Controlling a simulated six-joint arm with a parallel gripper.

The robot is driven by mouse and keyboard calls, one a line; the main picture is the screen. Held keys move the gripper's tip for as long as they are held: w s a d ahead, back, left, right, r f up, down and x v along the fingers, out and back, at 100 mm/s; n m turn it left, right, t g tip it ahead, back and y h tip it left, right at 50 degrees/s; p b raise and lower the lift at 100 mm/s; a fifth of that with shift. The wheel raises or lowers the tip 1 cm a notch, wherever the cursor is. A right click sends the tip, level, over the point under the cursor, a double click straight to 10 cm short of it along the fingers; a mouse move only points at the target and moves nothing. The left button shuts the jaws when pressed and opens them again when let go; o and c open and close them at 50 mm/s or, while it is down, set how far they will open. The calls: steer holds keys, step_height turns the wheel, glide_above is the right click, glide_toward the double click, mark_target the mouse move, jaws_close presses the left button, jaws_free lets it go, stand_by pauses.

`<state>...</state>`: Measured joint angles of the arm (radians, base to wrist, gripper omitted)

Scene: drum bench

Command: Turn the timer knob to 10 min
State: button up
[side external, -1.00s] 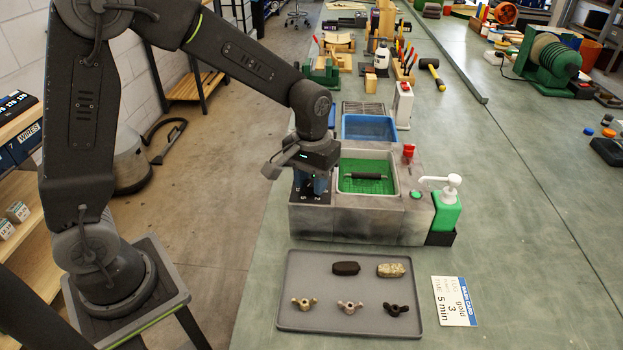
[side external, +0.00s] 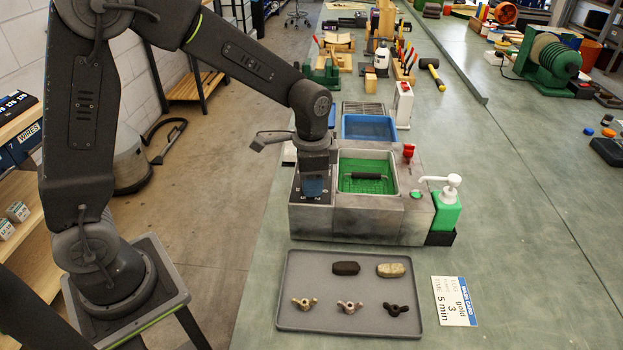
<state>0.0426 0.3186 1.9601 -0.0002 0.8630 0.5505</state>
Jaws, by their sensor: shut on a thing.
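My gripper (side external: 315,187) points straight down at the dark dial panel (side external: 311,199) on the left end of the grey machine (side external: 372,218). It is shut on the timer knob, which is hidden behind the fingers. Small white marks show on the panel around the fingers, too small to read. The knob's pointer and its setting cannot be seen.
Right of my gripper is a green-floored basin (side external: 382,158) with a dark-handled lid. A red switch (side external: 408,151), green button (side external: 416,195) and green pump bottle (side external: 446,211) stand further right. A grey tray (side external: 350,322) and a card reading "5 min" (side external: 454,302) lie in front.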

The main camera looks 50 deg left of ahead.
steer(key=shift+m, duration=1.1)
steer(key=o, duration=0.9)
steer(key=shift+r, duration=0.1)
step_height(320, 180, up, 14)
steer(key=shift+f, duration=0.15)
